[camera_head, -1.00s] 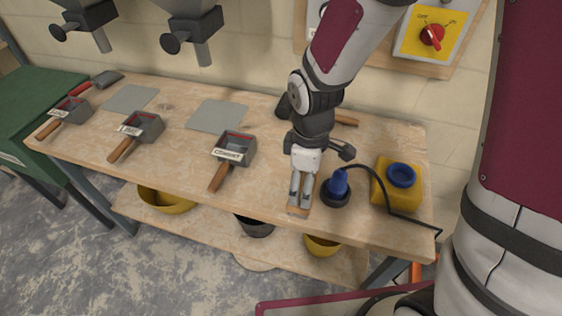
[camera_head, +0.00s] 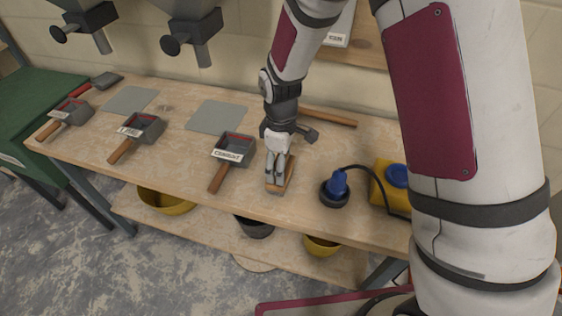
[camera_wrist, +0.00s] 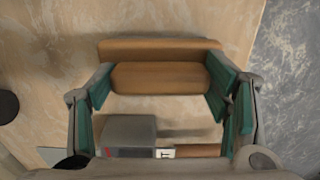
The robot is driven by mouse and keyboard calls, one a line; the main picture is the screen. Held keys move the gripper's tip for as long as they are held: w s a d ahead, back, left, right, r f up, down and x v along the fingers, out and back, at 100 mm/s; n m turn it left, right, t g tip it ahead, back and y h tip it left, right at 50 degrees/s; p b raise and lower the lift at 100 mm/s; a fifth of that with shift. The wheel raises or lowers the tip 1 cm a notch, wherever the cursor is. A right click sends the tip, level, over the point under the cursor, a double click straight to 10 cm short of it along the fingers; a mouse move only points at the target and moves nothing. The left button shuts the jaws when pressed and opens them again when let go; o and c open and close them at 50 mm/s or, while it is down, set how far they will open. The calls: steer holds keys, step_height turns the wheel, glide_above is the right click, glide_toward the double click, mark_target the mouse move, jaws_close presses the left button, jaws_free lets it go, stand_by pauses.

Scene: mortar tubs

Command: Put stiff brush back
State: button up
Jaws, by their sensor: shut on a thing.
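The stiff brush, a wooden block (camera_head: 279,187), is held in my gripper (camera_head: 277,172) over the bench, between the cement scoop and the blue tool in its dark round holder. In the wrist view the brush (camera_wrist: 160,78) spans the space between the green finger pads of my gripper (camera_wrist: 160,92), which is shut on it. Its bristles are not clearly seen. I cannot tell whether the brush touches the bench top.
The wooden bench (camera_head: 310,215) holds the cement scoop (camera_head: 234,150) close left of my gripper, with two more scoops further left. The blue tool (camera_head: 337,185) and a yellow container (camera_head: 385,185) stand to the right. A long wooden handle (camera_head: 328,117) lies behind. Grey flat plates (camera_head: 216,117) lie at the back.

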steer(key=shift+f, duration=0.1)
steer(key=o, duration=1.1)
steer(key=s+d+r+m, duration=0.1)
steer(key=s+d+r, duration=0.1)
steer(key=r, duration=0.7)
steer(key=s+d+r+m, duration=0.1)
steer(key=d+r+m, duration=0.1)
steer(key=r, duration=0.8)
steer(key=s+d+r+m+t, duration=0.1)
steer(key=s+d+r+m, duration=0.2)
steer(key=s, duration=0.3)
steer(key=s+d+r+m+t, duration=0.1)
steer(key=s+d+r+m, duration=0.1)
steer(key=s+d+m, duration=0.2)
steer(key=s+d+r+m+t, duration=0.2)
steer(key=s+d+r+m, duration=0.1)
steer(key=s, duration=0.7)
steer(key=shift+s+d+r+m, duration=0.25)
steer(key=shift+d+r+m, duration=0.05)
steer(key=shift+d, duration=0.05)
